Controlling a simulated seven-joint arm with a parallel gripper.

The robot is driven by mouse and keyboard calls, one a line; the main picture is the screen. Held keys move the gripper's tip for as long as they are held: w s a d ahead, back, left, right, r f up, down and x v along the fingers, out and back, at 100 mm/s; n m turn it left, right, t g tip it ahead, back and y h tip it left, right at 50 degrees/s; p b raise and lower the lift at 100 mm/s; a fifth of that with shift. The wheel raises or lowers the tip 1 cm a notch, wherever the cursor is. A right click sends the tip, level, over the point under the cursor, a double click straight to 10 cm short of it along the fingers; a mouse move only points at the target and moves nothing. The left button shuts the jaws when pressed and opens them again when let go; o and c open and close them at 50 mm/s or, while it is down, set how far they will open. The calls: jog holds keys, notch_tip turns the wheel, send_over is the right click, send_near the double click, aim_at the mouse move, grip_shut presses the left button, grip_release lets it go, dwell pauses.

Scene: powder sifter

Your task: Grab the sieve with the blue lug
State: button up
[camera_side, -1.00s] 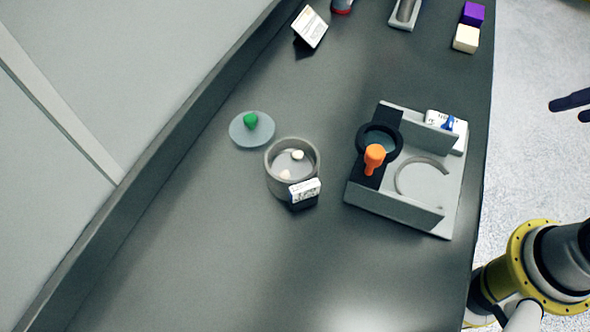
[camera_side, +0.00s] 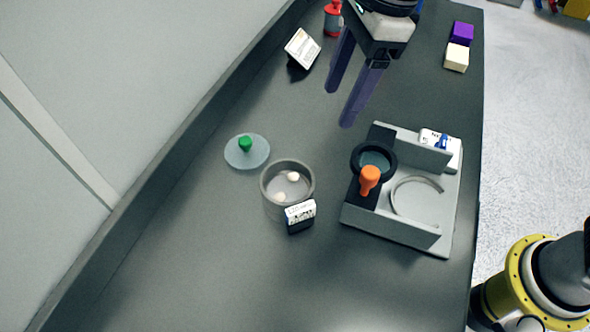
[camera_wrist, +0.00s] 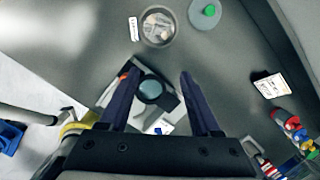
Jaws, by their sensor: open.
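My gripper (camera_side: 339,107) is open and empty. It hangs above the table, up and left of the grey sifter stand (camera_side: 390,235) in the side view. The wrist view shows its two dark fingers apart (camera_wrist: 158,74), with a black ring holding a blue-grey disc (camera_wrist: 151,89) seen between them. In the side view this black ring (camera_side: 374,145) sits on the stand beside an orange knob (camera_side: 369,179). Small blue parts show on the white piece at the stand (camera_side: 442,142) and among coloured parts at the wrist view's right edge (camera_wrist: 292,122). I cannot tell which blue part is the sieve's lug.
A round grey container (camera_side: 270,197) with pale lumps stands left of the stand, with a small label block (camera_side: 300,212) against it. A disc with a green knob (camera_side: 247,157) lies beyond. A white card (camera_side: 302,47), red item (camera_side: 332,20) and purple and cream blocks (camera_side: 457,57) stand farther back.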

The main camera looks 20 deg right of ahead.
jog(key=n+g, duration=0.1)
jog(key=n, duration=0.1)
send_over(301, 205)
jog(key=d, duration=0.1)
notch_tip(301, 205, down, 5)
jog(key=shift+h, duration=0.3)
jog(key=f, duration=0.5)
jog(key=a+f, duration=0.1)
jog(key=f, duration=0.2)
jog(key=shift+f, duration=2.75)
grip_shut()
jog(key=shift+r, duration=0.1)
